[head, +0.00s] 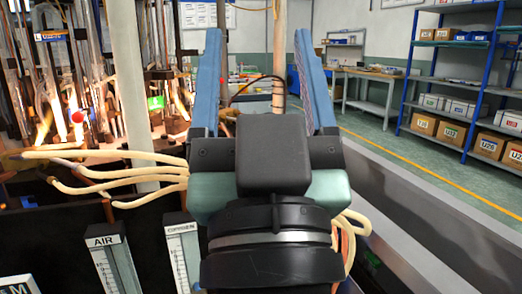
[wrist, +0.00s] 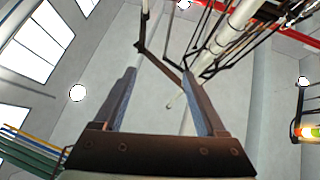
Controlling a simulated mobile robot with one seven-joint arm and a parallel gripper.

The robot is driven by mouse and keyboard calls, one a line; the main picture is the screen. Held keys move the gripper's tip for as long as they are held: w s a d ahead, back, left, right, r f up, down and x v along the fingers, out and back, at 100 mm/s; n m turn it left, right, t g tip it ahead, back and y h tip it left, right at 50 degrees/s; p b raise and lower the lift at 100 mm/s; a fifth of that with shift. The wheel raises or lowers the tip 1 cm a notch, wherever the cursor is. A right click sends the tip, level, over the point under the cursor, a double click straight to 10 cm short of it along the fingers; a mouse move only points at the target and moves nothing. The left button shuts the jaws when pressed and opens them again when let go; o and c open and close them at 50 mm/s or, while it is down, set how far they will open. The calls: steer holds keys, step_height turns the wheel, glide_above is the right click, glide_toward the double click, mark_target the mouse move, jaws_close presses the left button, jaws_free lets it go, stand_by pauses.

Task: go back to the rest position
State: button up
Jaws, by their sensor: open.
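My gripper (head: 263,85) is in the middle of the head view, its two blue fingers spread wide apart and pointing up. Nothing is held between them. In the wrist view my gripper (wrist: 163,88) is also open and empty, with the ceiling and wall behind it. In the head view the gripper body hides part of the machine and floor behind it.
Burners with flames (head: 75,120) and glass tubes stand at the left. Pale hoses (head: 120,165) run toward my gripper. AIR (head: 115,262) and OXYGEN (head: 184,255) flow meters stand at lower left. A blue shelf (head: 408,85) with boxes and a workbench (head: 370,85) stand at the right, beyond open floor.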

step_height(320, 180, up, 34)
steer(key=s+t+h+p, duration=0.1)
steer(key=s+p, duration=0.1)
steer(key=p, duration=2.8)
steer(key=shift+s+m, duration=0.3)
steer(key=shift+s, duration=0.05)
steer(key=shift+f, duration=0.15)
